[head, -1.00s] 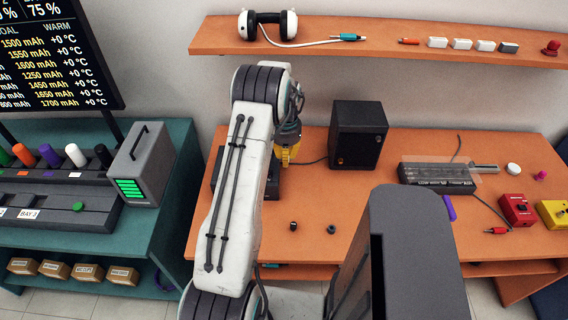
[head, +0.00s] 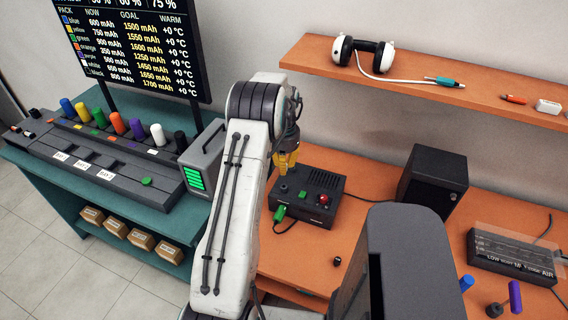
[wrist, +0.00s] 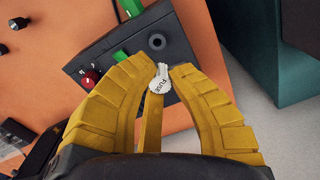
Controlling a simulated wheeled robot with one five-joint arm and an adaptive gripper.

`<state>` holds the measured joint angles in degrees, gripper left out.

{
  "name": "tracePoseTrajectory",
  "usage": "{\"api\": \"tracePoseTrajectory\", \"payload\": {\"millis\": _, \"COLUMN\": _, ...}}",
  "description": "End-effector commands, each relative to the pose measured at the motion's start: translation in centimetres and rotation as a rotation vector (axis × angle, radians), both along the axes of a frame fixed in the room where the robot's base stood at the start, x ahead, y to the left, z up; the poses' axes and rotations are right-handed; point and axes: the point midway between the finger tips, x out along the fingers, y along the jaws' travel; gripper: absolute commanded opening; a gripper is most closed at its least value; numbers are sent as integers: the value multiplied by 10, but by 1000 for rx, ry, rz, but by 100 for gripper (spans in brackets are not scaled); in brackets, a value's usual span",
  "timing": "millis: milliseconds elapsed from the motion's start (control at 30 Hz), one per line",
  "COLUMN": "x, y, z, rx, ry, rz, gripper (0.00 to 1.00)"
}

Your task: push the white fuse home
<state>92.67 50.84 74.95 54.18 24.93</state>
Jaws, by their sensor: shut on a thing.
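My gripper (head: 287,162) has yellow fingers and hangs over the left back part of a dark box (head: 315,208) on the orange bench. The fuse sits between the fingertips, close to the edge of the dark box (wrist: 135,62). A round dark socket (wrist: 157,41) in the box's top lies just beyond the fuse, apart from it in the picture. The fuse's height above the box cannot be told. The head view does not show the fuse clearly.
The box bears a red knob (head: 324,200) and a green plug (head: 280,212) with a cable. A black speaker-like box (head: 432,180) stands to the right. A teal bench (head: 150,225) with a grey charger (head: 203,160) is at left. A shelf (head: 400,80) hangs above.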

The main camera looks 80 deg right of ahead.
Motion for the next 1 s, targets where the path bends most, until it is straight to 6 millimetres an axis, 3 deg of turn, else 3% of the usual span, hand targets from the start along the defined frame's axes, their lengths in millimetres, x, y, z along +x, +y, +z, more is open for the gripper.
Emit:
{"api": "tracePoseTrajectory", "payload": {"millis": 767, "x": 1, "y": 6, "z": -1, "rx": -2, "ry": 0, "rz": -24, "gripper": 0}}
{"api": "tracePoseTrajectory", "payload": {"millis": 1000, "x": 1, "y": 6, "z": -13, "rx": -1, "ry": 0, "rz": -24, "gripper": 0}}
